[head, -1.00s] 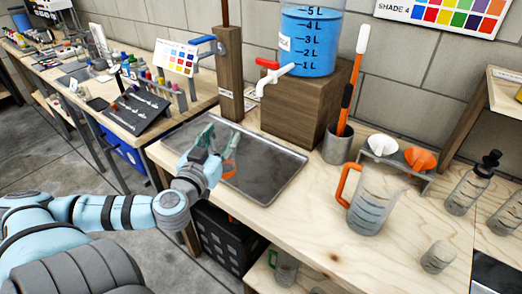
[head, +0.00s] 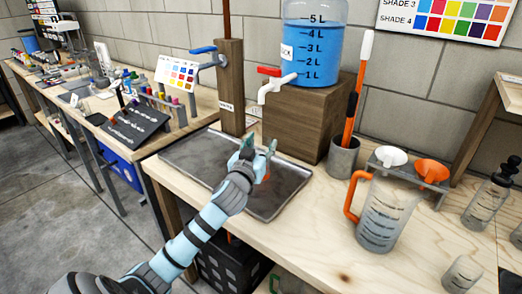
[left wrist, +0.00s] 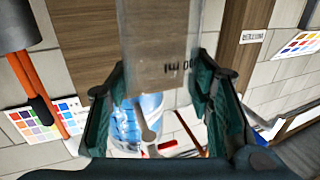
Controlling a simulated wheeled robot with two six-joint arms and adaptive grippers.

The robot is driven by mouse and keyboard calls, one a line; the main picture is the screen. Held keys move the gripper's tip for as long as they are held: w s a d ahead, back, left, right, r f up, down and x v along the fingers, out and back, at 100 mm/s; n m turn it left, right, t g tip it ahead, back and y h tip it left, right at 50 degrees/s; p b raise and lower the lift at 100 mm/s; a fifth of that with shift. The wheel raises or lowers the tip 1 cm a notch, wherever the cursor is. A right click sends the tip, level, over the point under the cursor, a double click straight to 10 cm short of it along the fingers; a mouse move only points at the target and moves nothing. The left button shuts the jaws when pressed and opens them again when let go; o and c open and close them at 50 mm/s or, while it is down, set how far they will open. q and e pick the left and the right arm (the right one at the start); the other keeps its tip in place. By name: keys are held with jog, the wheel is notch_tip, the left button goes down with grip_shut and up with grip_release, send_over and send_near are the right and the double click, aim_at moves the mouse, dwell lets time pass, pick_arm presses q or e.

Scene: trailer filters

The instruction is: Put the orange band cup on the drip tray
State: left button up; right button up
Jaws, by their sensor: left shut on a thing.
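My left gripper (head: 257,153) is over the drip tray, with its fingers toward the tap side. It is shut on a clear cup, which shows between the dark green fingers in the left wrist view (left wrist: 158,45) with "ml" markings upside down. In the head view only a bit of orange on the cup (head: 266,174) shows; the gripper hides the rest. I cannot tell whether the cup touches the tray. The drip tray (head: 283,193) is a shallow dark metal tray on the wooden bench, otherwise empty. My right gripper is not in view.
A blue water tank (head: 312,50) with a red-handled tap (head: 277,82) stands on a wooden block (head: 300,125) behind the tray. A wooden post (head: 230,90) rises at its back. A jug (head: 385,215) with an orange handle and a grey pot (head: 342,158) stand to the right.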

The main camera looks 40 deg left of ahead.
pick_arm(q)
jog(key=shift+w+f, duration=0.1)
jog(key=o, duration=1)
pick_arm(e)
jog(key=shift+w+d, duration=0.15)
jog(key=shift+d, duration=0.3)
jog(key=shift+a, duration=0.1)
pick_arm(q)
jog(key=p+v, duration=0.1)
jog(key=v, duration=1.1)
jog(key=shift+p, duration=0.35)
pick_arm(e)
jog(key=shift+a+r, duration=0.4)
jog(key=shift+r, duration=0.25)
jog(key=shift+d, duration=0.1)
